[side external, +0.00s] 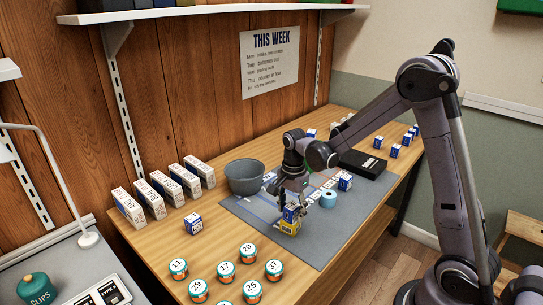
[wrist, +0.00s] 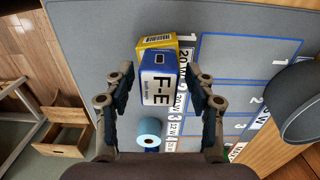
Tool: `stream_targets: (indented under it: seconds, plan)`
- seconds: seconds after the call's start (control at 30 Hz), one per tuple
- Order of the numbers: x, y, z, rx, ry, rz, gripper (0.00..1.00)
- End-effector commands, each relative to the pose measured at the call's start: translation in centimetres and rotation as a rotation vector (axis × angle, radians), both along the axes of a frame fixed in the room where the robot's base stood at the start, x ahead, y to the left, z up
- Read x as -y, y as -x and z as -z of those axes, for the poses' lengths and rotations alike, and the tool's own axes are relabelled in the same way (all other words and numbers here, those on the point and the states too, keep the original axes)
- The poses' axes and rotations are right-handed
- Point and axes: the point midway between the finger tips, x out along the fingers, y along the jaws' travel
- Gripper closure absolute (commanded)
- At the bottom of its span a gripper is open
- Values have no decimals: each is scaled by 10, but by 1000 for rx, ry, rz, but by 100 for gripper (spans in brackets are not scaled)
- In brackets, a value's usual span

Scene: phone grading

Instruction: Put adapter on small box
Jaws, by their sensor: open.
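A blue-and-white box marked F-E, which looks like the adapter (side external: 291,213), sits on or directly above a small yellow box (side external: 289,228) on the grey mat. In the wrist view the adapter (wrist: 160,88) covers most of the yellow box (wrist: 156,41), whose edge shows beyond it. My gripper (side external: 293,196) is low over the adapter. In the wrist view its fingers (wrist: 162,92) are open on either side of the adapter, with gaps showing. Whether the adapter's underside fully rests on the yellow box is hidden.
A blue tape roll (side external: 328,200) stands close to the boxes on the mat (side external: 310,250). A grey bowl (side external: 245,178) is behind. Numbered tins (side external: 226,269) stand at the front, white cartons (side external: 160,188) at left. A black case (side external: 362,163) lies at back right.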

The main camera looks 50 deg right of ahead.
Motion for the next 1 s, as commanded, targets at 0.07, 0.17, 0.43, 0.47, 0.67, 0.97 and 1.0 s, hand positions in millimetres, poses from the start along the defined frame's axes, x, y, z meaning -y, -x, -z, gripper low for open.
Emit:
stream_targets:
  seconds: [0.07,0.17,0.43,0.47,0.67,0.97,1.0]
  plan:
    - [0,0,-4,0,0,0,44]
    - [0,0,-16,0,0,0,44]
    - [0,0,-63,0,0,0,44]
    - [0,0,-69,0,0,0,44]
    - [0,0,-100,0,0,0,44]
    - [-1,1,-123,6,1,-14,44]
    - [-3,3,-125,14,3,-34,44]
